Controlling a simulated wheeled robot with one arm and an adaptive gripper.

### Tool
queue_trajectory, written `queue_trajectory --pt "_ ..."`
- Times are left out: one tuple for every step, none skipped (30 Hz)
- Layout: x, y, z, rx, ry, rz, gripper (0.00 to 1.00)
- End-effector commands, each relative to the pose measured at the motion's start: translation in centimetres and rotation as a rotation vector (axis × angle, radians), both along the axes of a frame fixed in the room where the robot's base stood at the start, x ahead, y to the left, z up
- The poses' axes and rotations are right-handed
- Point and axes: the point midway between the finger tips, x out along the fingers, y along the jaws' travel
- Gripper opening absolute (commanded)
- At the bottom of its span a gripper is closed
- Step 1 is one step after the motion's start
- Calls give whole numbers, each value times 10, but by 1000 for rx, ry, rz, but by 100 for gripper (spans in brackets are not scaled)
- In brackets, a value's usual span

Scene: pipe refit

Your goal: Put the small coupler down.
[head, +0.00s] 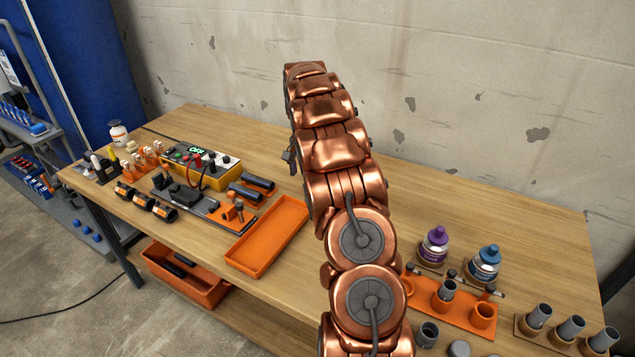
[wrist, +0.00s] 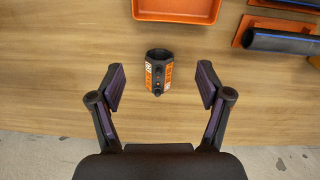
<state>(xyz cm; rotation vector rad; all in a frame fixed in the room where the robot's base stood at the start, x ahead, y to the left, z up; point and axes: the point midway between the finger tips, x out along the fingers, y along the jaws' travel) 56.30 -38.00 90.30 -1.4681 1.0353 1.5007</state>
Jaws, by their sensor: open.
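The small coupler (wrist: 158,72), a short dark tube with orange and white labels, appears to stand upright on the wooden bench top in the wrist view. My gripper (wrist: 160,88) is open, with one finger on each side of the coupler and a clear gap on both sides. The coupler sits slightly beyond the line between the fingertips and touches neither. In the head view my copper arm fills the middle, and I cannot make out the gripper's fingers or this coupler there.
An orange tray (wrist: 177,8) lies just beyond the coupler; the head view shows it too (head: 236,254). A blue-striped black pipe (wrist: 280,42) is at the wrist view's upper right. The bench's front edge (wrist: 45,131) is close. Grey fittings and bottles (head: 484,266) stand at the right.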

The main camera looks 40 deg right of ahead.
Motion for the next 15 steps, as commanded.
queue_trajectory --pt "2 -11 -3 4 -5 -21 77" --pt "2 -16 -6 6 -8 -33 77" --pt "4 -22 -7 7 -13 -45 77" --pt "5 -26 -8 6 -18 -53 77" --pt "6 -29 -9 7 -22 -60 77" --pt "6 -33 -11 8 -25 -68 77" --pt "7 -35 -12 9 -26 -73 77" --pt "7 -36 -13 10 -26 -76 77" --pt "7 -37 -15 10 -27 -80 77" --pt "7 -38 -17 11 -27 -82 77" --pt "7 -39 -19 11 -28 -84 77" --pt "7 -39 -22 11 -28 -84 77" --pt "7 -39 -24 11 -27 -84 77" --pt "7 -39 -27 11 -27 -84 77" --pt "7 -39 -31 12 -25 -84 77"
